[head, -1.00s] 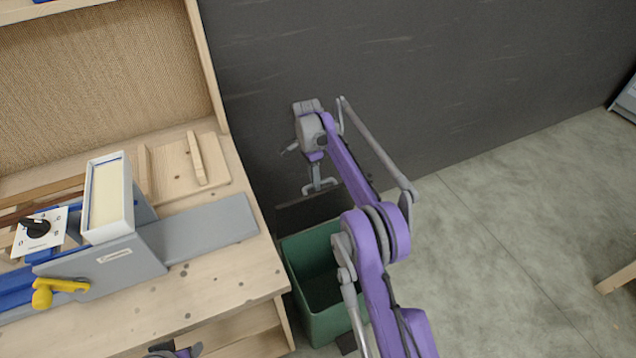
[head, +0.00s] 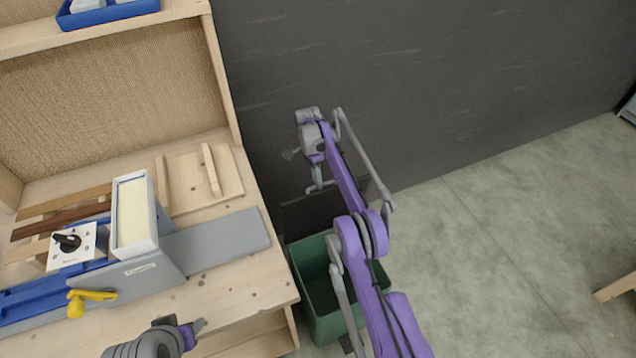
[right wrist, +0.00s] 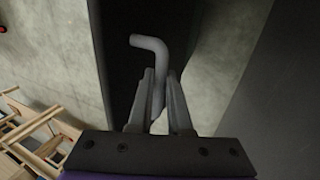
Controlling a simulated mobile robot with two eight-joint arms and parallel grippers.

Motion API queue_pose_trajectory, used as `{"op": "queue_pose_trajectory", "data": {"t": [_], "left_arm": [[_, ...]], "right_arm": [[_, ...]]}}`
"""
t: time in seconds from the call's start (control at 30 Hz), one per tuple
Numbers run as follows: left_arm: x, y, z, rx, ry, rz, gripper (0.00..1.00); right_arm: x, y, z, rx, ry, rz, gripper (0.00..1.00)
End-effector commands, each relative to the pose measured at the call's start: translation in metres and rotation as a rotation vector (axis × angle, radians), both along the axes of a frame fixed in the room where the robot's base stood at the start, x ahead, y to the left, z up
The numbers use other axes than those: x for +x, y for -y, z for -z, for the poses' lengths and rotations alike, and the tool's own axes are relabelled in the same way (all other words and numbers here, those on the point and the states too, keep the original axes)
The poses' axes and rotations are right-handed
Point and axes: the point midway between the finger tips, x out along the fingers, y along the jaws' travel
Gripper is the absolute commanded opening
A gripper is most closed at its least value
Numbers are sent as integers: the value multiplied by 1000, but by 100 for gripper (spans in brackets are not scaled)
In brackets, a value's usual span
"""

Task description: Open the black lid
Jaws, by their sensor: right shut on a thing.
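The black lid (head: 308,216) stands steeply raised at the back of the green bin (head: 325,318), whose dark inside is partly visible. My right gripper (head: 317,182) is at the lid's upper edge. In the right wrist view my right gripper (right wrist: 160,82) is shut on a grey bent handle (right wrist: 150,43), with the black lid (right wrist: 124,70) behind it. My left gripper (head: 195,327) is at the bottom left, in front of the bench edge, apart from the bin. Its finger opening cannot be made out.
A wooden workbench (head: 225,300) with a grey and blue fixture (head: 215,243) stands left of the bin. A dark wall (head: 440,80) is close behind. Grey floor (head: 500,250) to the right is open, except for a wooden piece (head: 615,285) at the edge.

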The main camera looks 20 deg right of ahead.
Motion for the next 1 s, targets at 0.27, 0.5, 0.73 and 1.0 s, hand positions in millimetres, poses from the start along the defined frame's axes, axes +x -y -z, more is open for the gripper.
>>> {"op": "queue_pose_trajectory", "data": {"t": [0.27,0.5,0.73,1.0], "left_arm": [[0,0,0,0,0,0,50],[0,0,0,0,-1,-1,50],[2,0,-8,0,5,0,50],[20,0,-50,0,38,0,50]], "right_arm": [[0,1,-3,-2,-2,2,38],[0,1,-2,-1,-1,1,47],[3,1,-12,-1,0,1,47],[21,0,-60,-1,6,1,47]]}}
